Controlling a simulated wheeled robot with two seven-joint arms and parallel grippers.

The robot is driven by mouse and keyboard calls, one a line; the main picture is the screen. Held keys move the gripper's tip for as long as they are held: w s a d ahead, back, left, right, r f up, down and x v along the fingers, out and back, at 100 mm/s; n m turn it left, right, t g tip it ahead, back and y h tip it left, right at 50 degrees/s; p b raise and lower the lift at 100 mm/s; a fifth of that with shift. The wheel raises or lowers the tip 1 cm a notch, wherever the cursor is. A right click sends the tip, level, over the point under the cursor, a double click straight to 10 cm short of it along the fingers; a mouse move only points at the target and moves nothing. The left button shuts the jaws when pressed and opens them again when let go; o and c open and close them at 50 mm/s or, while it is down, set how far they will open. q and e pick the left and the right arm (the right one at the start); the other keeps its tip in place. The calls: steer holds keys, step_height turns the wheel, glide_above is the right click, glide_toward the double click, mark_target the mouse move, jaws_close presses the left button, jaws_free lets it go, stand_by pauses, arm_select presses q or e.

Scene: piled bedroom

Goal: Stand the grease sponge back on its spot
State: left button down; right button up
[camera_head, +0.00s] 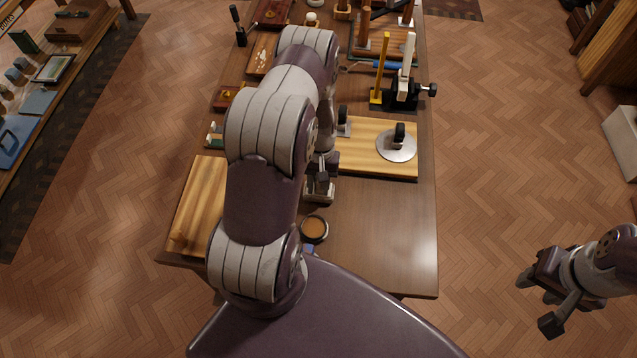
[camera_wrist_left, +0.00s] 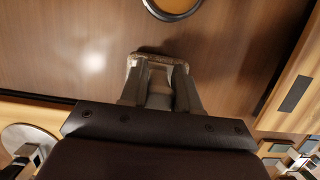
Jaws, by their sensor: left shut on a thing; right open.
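My left gripper (camera_head: 320,178) is shut on a small pale-edged block (camera_head: 318,194) low over the near part of the bench. The block also shows between the fingers in the left wrist view (camera_wrist_left: 158,60), mostly hidden by them. Close by, on the near side, sits a round dark-rimmed tin (camera_head: 313,229) with an orange-brown inside; its rim also shows at the top of the left wrist view (camera_wrist_left: 173,14). I cannot tell for sure which of these two is the grease sponge. My right gripper (camera_head: 540,303) is open and empty, over the floor at the right.
The wooden bench (camera_head: 385,240) is bare at its near right. A board (camera_head: 362,160) with a round metal plate (camera_head: 397,146) lies beyond the left gripper. A pale board (camera_head: 200,205) lies at the near left. Upright tools and trays crowd the far end.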

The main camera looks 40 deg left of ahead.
arm_select(q)
steer(key=shift+f, duration=0.4)
steer(key=c, duration=0.7)
jaws_free()
steer(key=shift+c, duration=0.2)
steer(key=shift+p+v, duration=2.15)
steer(key=shift+v, duration=1.9)
